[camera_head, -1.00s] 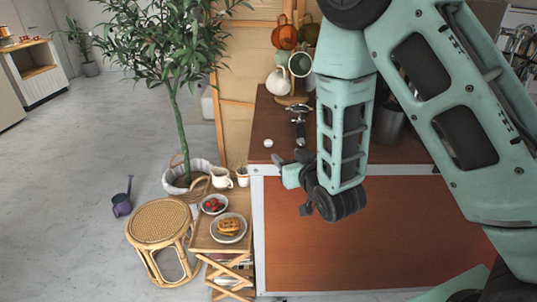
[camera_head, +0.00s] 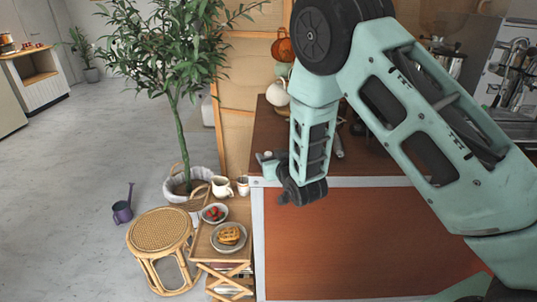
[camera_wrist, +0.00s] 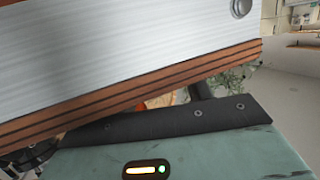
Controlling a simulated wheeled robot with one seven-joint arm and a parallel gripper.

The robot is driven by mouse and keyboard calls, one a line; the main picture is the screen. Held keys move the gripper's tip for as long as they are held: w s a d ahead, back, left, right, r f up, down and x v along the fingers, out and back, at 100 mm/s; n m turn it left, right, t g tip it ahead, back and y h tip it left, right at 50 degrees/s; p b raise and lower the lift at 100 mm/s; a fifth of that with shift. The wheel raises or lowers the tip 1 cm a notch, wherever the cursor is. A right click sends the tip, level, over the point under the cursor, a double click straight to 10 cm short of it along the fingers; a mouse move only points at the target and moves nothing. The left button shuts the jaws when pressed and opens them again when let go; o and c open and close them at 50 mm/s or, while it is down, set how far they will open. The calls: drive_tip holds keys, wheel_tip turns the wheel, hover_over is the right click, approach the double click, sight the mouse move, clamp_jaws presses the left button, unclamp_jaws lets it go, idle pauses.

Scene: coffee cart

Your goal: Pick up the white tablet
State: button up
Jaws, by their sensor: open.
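The white tablet (camera_head: 268,154) is a tiny pale spot near the front left corner of the brown cart top in the head view. My gripper (camera_head: 264,164) is at that corner, close beside the tablet in the picture. The head view is too small to tell whether they touch. My gripper is open, and I see nothing held in it. The tablet does not show in the wrist view, where the cart's edge fills the upper part and my gripper's teal housing the lower part.
The cart top's metal-trimmed edge (camera_wrist: 130,50) is very close to my wrist. A white jug (camera_head: 277,94) stands at the back.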

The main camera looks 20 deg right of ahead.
clamp_jaws()
idle(0.4)
wheel_tip(320, 180, up, 10)
drive_tip(key=shift+b, duration=0.4)
